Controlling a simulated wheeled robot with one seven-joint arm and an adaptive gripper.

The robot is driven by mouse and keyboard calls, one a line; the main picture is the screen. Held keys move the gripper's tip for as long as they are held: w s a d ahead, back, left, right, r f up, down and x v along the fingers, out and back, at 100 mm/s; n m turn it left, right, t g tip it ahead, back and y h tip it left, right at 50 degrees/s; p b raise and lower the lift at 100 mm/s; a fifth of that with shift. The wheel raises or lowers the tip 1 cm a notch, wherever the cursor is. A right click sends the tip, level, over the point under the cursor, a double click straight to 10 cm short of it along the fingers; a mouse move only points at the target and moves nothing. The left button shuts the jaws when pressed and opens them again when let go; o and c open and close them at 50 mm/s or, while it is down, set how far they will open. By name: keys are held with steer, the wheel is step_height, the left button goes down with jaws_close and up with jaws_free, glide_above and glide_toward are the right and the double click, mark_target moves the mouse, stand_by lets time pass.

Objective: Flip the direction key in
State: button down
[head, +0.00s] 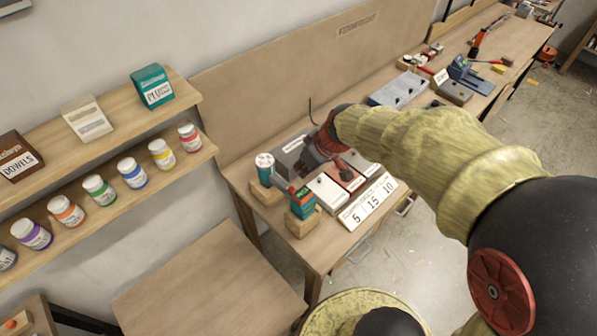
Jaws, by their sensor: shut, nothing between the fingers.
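My gripper (326,145) is over the near end of the long workbench, at the end of my arm coming in from the right. It looks dark red and closed; its fingertips are small and hard to separate from the boxes behind. A teal, grey and red tool-like object (301,204) sits on wooden blocks left of and nearer than the gripper. A round white-topped teal part (264,161) stands behind it; I cannot tell if they are one piece. The direction key cannot be made out. No contact between gripper and tool shows.
Beside the gripper are a grey box (292,146), a white box (327,193), a dark red box (352,183) and a number card (368,204) reading 5, 15, 10. Shelves (55,205) with jars and boxes are at left. Other tools lie farther along the bench (381,153).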

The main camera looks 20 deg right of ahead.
glide_toward(287, 186)
steer(key=x, duration=0.5)
steer(key=shift+w+a+r, duration=0.1)
steer(key=shift+w, duration=0.05)
steer(key=shift+p, duration=0.85)
steer(key=shift+w+a+g+p, duration=0.1)
steer(key=shift+w+g+p, duration=0.3)
steer(key=shift+p, duration=0.75)
steer(key=shift+f, duration=0.4)
steer(key=shift+s, duration=0.15)
steer(key=shift+s+b, duration=0.1)
steer(key=shift+b, duration=0.3)
